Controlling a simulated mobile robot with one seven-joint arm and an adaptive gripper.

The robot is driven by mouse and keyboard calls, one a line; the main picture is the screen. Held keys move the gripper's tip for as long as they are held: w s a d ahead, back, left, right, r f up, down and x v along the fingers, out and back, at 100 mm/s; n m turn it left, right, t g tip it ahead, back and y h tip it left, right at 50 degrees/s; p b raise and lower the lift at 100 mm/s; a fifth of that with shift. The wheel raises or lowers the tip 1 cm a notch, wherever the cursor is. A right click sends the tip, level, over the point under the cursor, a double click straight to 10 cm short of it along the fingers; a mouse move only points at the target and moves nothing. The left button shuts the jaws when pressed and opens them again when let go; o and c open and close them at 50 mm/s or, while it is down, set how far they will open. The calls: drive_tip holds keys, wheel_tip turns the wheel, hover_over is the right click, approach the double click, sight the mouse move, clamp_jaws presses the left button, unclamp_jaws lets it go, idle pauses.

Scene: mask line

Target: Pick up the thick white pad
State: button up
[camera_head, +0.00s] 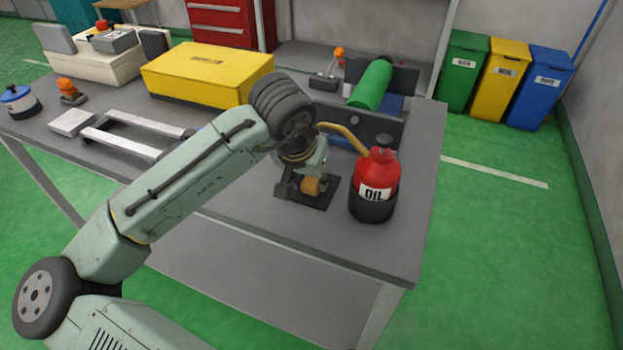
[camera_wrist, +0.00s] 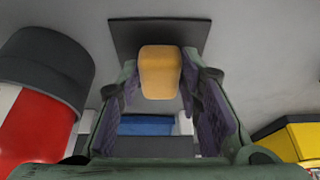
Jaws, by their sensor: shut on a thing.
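A thick white pad (camera_head: 72,122) lies flat on the grey table at the left in the head view, beside a pale metal frame. My gripper (camera_head: 307,180) is far to its right, low over the right part of the table. It is shut on an orange-yellow block (camera_wrist: 160,72), which shows between the fingertips in the wrist view. Beyond the block is a flat dark plate (camera_head: 319,201). I cannot tell whether the block touches the plate. The white pad is not clearly visible in the wrist view.
A red oil can (camera_head: 377,178) stands close to the right of my gripper. A dark rack with a green cylinder (camera_head: 371,84) is behind it. A yellow box (camera_head: 205,76) and the pale metal frame (camera_head: 135,143) lie to the left. The front right tabletop is clear.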

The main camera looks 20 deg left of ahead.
sight(311, 179)
drive_tip(key=shift+r, duration=0.65)
drive_tip(key=shift+b+v, duration=0.55)
drive_tip(key=shift+v, duration=0.4)
drive_tip(key=s+a+b, duration=0.1)
drive_tip(key=s+a, duration=0.2)
drive_tip(key=s, duration=0.3)
drive_tip(key=s+a+r+b, duration=0.1)
drive_tip(key=s+a+b, duration=0.1)
drive_tip(key=s+a, duration=0.2)
drive_tip(key=s, duration=0.3)
drive_tip(key=shift+s+r, duration=0.3)
drive_tip(key=shift+s, duration=0.05)
drive_tip(key=o, duration=0.5)
drive_tip(key=c, duration=0.5)
